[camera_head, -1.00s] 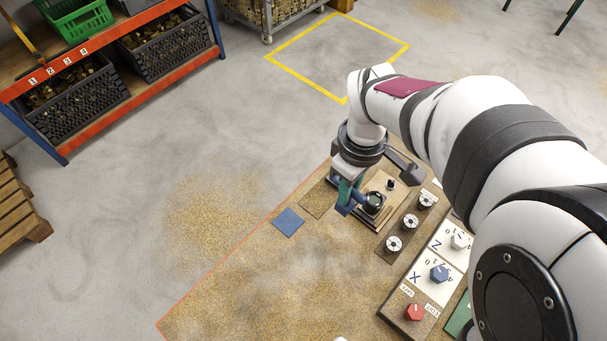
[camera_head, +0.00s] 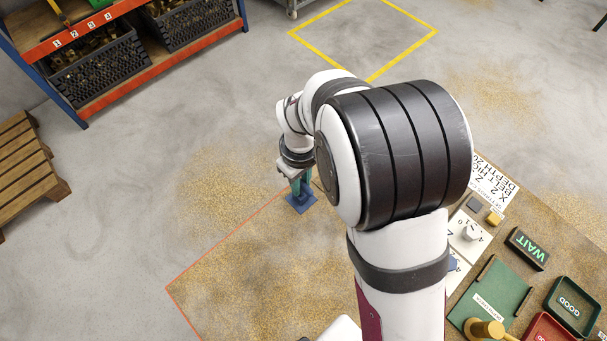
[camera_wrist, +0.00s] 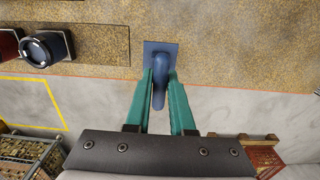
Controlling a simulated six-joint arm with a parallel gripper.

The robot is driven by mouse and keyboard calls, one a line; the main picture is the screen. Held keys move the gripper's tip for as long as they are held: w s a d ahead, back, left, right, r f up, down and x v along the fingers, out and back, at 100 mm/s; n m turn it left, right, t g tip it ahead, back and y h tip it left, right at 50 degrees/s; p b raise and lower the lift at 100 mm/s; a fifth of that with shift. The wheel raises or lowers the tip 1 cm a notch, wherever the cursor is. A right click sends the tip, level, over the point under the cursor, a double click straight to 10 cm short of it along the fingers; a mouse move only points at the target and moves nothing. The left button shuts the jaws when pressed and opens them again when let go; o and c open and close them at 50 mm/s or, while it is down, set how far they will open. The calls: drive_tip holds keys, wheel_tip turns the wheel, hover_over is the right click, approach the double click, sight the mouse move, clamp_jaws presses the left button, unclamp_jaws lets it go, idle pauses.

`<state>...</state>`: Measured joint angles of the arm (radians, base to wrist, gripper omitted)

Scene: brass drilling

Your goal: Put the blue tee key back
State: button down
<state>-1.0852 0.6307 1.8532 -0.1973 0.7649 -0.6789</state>
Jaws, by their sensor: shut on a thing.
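My gripper (camera_head: 299,187) is over the left edge of the bench, above a flat blue square (camera_head: 303,207). In the wrist view its green fingers (camera_wrist: 160,84) are shut on the blue tee key (camera_wrist: 159,72), whose rounded bar shows between them. The key lies in front of the blue square (camera_wrist: 172,50) in that view and hides part of it. I cannot tell whether the key touches the square. The key's lower part is hidden.
The bench edge has an orange line (camera_wrist: 100,75) close to the square. A dark round part (camera_wrist: 42,50) and a red one (camera_wrist: 9,46) stand at the left in the wrist view. My arm hides much of the bench. Trays (camera_head: 574,305) and a WAIT sign (camera_head: 528,249) are at the right.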

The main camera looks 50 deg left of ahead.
drive_tip(key=shift+f, duration=0.1)
drive_tip(key=c, duration=0.8)
unclamp_jaws()
wheel_tip(320, 180, up, 12)
drive_tip(key=w+d+r+m, duration=0.3)
drive_tip(key=w+d+m, duration=0.15)
drive_tip(key=d, duration=0.45)
drive_tip(key=s+d+r+m+y, duration=0.1)
drive_tip(key=s+d+r+m, duration=0.1)
drive_tip(key=d+m, duration=0.45)
drive_tip(key=s+d+r+m, duration=0.1)
drive_tip(key=d+m, duration=0.3)
drive_tip(key=d, duration=0.6)
drive_tip(key=s+d+m, duration=0.2)
drive_tip(key=m, duration=0.1)
drive_tip(key=s+d+f+m, duration=0.1)
drive_tip(key=s+d+m, duration=0.3)
drive_tip(key=s+m, duration=0.1)
drive_tip(key=shift+s+f+m+y, duration=0.1)
drive_tip(key=shift+f+m+y, duration=0.2)
drive_tip(key=shift+y, duration=0.1)
